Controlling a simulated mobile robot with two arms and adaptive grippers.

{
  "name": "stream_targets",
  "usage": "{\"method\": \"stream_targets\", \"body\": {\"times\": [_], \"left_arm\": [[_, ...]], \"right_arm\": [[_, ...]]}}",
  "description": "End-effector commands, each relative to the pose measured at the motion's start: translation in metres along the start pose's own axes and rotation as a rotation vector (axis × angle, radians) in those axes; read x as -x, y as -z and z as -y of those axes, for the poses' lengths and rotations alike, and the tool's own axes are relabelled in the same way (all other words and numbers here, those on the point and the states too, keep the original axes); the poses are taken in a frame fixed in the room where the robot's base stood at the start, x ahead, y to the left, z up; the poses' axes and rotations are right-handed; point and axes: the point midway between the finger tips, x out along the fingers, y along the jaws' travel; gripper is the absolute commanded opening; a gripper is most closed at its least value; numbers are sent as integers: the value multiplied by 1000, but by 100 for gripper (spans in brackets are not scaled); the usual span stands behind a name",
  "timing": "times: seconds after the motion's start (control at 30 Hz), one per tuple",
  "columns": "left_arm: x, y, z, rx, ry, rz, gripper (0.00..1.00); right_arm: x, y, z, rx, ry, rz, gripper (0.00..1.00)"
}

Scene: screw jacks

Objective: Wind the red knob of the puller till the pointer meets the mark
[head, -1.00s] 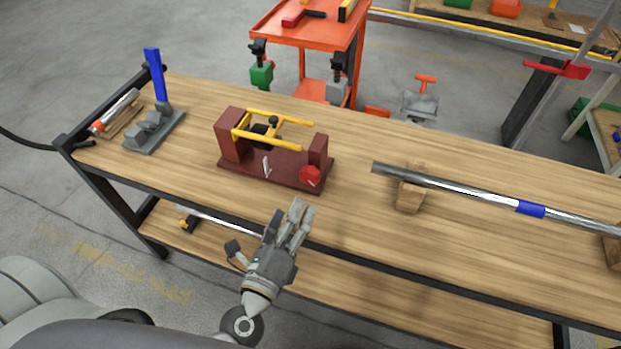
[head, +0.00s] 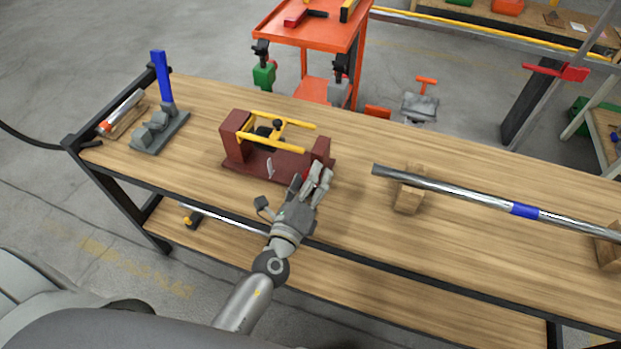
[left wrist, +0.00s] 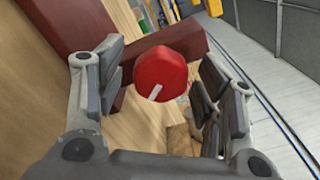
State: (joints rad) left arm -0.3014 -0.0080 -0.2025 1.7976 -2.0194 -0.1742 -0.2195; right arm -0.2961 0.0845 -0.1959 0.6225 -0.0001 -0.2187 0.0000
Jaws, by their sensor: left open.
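The puller (head: 245,153) is a dark red frame with yellow bars on the workbench. A pale pointer-like strip (head: 270,168) stands at its front; I cannot make out the mark. My left gripper (head: 314,180) is at the puller's right front end and hides most of the red knob in the head view. In the left wrist view the red knob (left wrist: 162,70) with a white line on its face sits between the open fingers of the left gripper (left wrist: 165,85). Gaps show on both sides of the knob. My right gripper is not in view.
The wooden workbench (head: 350,220) has clear room in front and right of the puller. A steel bar (head: 455,190) with a blue band rests on wooden blocks to the right. A grey fixture with a blue handle (head: 161,77) stands at the left. An orange cart (head: 318,38) is behind.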

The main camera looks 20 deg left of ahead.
Motion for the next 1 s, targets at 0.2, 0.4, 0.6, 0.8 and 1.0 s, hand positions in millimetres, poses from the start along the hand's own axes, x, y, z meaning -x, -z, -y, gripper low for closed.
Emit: {"method": "stream_targets", "body": {"times": [0.2,0.4,0.6,0.8,1.0], "left_arm": [[0,0,0,0,0,0,48],[0,0,0,-1,0,1,22],[0,-1,0,-34,1,0,16],[0,0,0,-114,0,1,16],[0,0,0,-121,0,1,16]], "right_arm": [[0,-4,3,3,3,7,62],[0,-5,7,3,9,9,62],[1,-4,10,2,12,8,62],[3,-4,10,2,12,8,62],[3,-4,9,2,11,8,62]]}}
